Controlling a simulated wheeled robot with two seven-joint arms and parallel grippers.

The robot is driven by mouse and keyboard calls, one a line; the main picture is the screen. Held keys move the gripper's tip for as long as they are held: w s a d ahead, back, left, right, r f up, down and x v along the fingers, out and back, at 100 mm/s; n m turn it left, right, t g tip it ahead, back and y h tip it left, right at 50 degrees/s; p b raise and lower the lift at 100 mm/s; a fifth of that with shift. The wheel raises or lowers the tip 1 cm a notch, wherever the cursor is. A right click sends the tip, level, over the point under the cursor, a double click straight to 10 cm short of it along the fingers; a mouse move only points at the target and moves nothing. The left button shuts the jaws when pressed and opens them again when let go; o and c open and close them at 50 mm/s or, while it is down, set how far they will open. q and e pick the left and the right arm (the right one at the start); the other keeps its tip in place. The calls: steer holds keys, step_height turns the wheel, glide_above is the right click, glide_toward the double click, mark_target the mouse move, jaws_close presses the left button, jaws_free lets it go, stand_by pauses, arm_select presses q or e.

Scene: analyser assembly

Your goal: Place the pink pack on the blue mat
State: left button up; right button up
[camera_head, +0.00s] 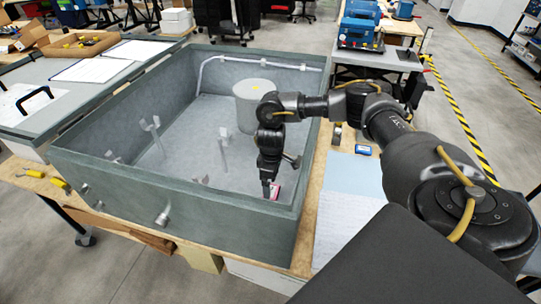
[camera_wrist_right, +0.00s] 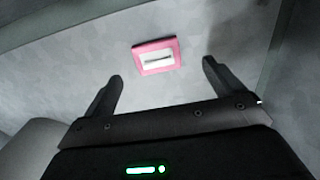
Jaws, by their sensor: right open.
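The pink pack (camera_head: 275,191) lies on the floor of the large grey open box, near its right front corner. In the right wrist view the pink pack (camera_wrist_right: 140,60) is a pink square with a white middle, just beyond the fingertips. My right gripper (camera_head: 267,186) points down into the box beside the pack. Its two fingers (camera_wrist_right: 161,70) are apart with nothing between them. A pale blue sheet (camera_head: 353,174), which looks like the blue mat, lies on the wooden bench right of the box. My left gripper is in neither view.
The grey box (camera_head: 175,185) has high walls around the pack. A grey cylinder (camera_head: 257,98) and several pale pegs stand inside it. A printed white sheet (camera_head: 340,235) and a small blue device (camera_head: 363,150) lie near the pale blue sheet.

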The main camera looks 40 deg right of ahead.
mark_target(274, 189)
steer(key=shift+w+d+f+p, duration=0.15)
steer(key=shift+f+p, duration=0.2)
steer(key=shift+f, duration=1.1)
steer(key=shift+w+f+p, duration=0.1)
steer(key=shift+f+p, duration=0.25)
steer(key=shift+f, duration=1.05)
steer(key=shift+c, duration=0.4)
steer(key=c, duration=1)
